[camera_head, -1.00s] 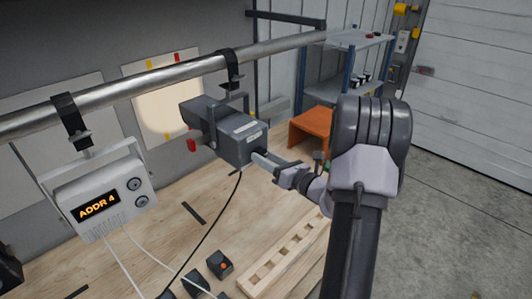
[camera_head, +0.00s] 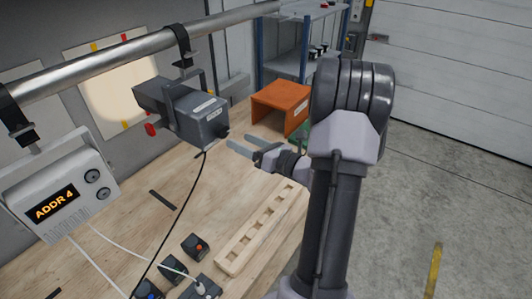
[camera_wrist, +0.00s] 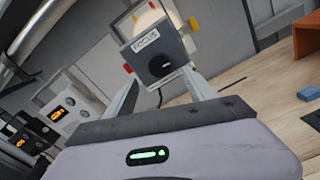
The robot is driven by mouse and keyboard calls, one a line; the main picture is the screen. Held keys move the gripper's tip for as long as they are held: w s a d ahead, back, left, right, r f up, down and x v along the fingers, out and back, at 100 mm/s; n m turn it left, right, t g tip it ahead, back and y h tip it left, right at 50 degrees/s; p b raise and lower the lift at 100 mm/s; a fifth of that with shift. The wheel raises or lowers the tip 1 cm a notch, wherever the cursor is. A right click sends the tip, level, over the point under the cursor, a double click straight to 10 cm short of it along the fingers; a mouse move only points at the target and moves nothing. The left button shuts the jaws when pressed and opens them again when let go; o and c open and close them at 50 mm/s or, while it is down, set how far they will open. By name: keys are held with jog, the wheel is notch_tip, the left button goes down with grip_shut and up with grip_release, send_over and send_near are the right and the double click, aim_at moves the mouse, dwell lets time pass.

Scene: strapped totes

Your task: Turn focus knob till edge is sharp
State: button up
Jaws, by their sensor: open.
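The dark grey spotlight (camera_head: 185,112) hangs from a metal rail. Its rear face carries a FOCUS label (camera_wrist: 146,40) and the round black focus knob (camera_wrist: 160,65) with a pale pointer mark; the knob also shows in the head view (camera_head: 222,131). My gripper (camera_head: 230,141) is open and empty, behind the knob and apart from it. In the wrist view its fingers (camera_wrist: 160,90) stand either side below the knob. The light patch (camera_head: 118,97) falls on a pale wall panel, partly hidden by the spotlight; its visible edge looks soft.
A red side handle (camera_head: 151,129) sticks out from the spotlight. A white ADDR 4 box (camera_head: 60,190) hangs at left. A black cable drops to the bench (camera_head: 130,205). A slotted wooden rail (camera_head: 262,228), small black boxes and an orange stand (camera_head: 282,103) occupy the bench.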

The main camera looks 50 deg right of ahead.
jog(key=s, duration=1.1)
jog(key=shift+s+d+b, duration=0.25)
jog(key=shift+d+b, duration=0.15)
